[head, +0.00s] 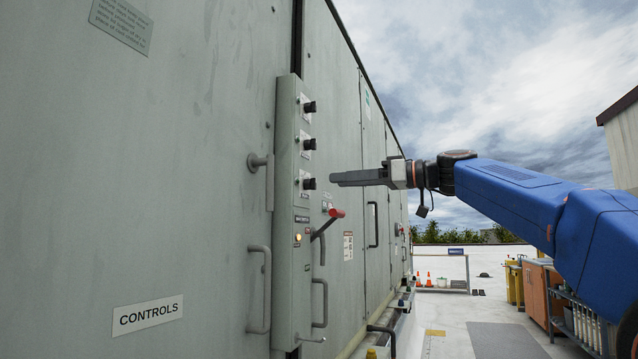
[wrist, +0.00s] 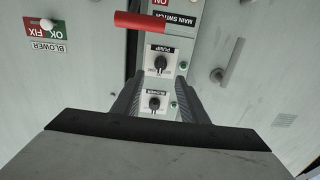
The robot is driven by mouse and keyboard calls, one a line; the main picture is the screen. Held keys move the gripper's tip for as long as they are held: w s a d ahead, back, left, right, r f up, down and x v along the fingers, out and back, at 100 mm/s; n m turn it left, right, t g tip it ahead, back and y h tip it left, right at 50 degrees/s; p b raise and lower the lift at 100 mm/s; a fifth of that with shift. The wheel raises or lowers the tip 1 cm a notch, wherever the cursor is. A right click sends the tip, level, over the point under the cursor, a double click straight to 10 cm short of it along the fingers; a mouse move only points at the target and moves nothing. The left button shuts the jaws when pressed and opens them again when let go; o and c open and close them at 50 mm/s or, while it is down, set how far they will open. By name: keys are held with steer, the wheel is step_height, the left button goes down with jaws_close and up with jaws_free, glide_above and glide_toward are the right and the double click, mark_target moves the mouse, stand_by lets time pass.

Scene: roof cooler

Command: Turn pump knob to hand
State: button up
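The pump knob (head: 309,184) is the lowest of three black knobs on the narrow control panel (head: 287,130). In the wrist view, which is upside down, the pump knob (wrist: 160,63) sits under its PUMP label, beyond the fingertips; its exact setting is too small to read. My gripper (head: 334,179) is level with this knob in the head view, just right of it, with a small gap between. In the wrist view my gripper (wrist: 158,84) has its two dark fingers apart with nothing held. The blower knob (wrist: 154,103) shows between them.
The main switch's red lever (head: 336,213) sticks out just below the pump knob. A lit amber lamp (head: 297,238) is beneath it. Door handles (head: 262,290) stand out from the cabinet. A blower OK/FIX sign (wrist: 44,30) shows at the wrist view's edge. Open air lies right of the panel.

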mark_target(311, 184)
steer(key=x, duration=0.7)
steer(key=shift+a, duration=0.2)
jaws_close()
